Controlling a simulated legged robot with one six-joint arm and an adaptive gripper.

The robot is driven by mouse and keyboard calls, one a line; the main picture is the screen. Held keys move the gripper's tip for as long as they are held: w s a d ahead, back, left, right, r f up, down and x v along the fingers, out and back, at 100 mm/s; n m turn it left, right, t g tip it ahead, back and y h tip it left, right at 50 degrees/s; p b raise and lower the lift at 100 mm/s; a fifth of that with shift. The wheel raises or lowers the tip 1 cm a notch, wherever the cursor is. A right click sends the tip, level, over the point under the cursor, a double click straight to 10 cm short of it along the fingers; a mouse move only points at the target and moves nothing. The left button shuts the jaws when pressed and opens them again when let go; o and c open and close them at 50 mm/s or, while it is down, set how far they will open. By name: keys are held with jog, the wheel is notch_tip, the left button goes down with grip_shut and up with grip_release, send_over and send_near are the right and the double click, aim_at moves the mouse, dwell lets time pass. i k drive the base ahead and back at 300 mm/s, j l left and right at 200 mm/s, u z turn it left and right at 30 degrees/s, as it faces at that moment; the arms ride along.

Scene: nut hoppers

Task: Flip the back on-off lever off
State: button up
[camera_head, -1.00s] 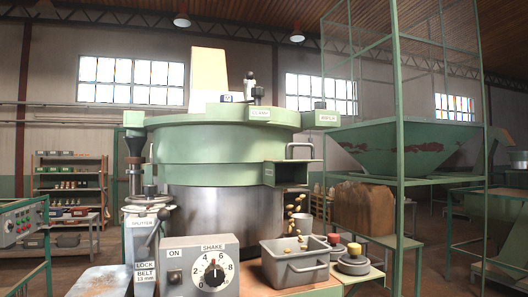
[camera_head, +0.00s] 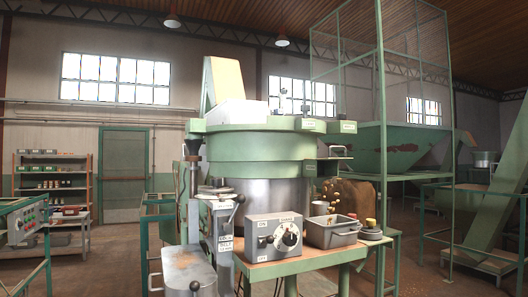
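A grey control box (camera_head: 274,239) stands on the wooden-topped bench in front of the green round sifter machine. Its front face carries a dark dial (camera_head: 290,236) on the right and a small dark on-off lever (camera_head: 265,240) on the left, between small labels. The lever is too small to tell which way it is set. I cannot tell whether this is the back lever; no other on-off lever is clear. My gripper is not in view.
A splitter machine with black-knobbed handles (camera_head: 236,203) stands left of the box. A grey bin (camera_head: 333,232) catches falling nuts on the right. A button panel (camera_head: 24,222) is at far left. Open floor lies front left.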

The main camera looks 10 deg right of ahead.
aim_at(270, 240)
jog(key=i+j+z, duration=0.2)
jog(key=i+j, duration=0.2)
jog(key=j, duration=0.25)
jog(key=i+j+z, duration=0.1)
jog(key=j, duration=0.25)
jog(key=i+j+z, duration=0.15)
jog(key=i+j, duration=0.15)
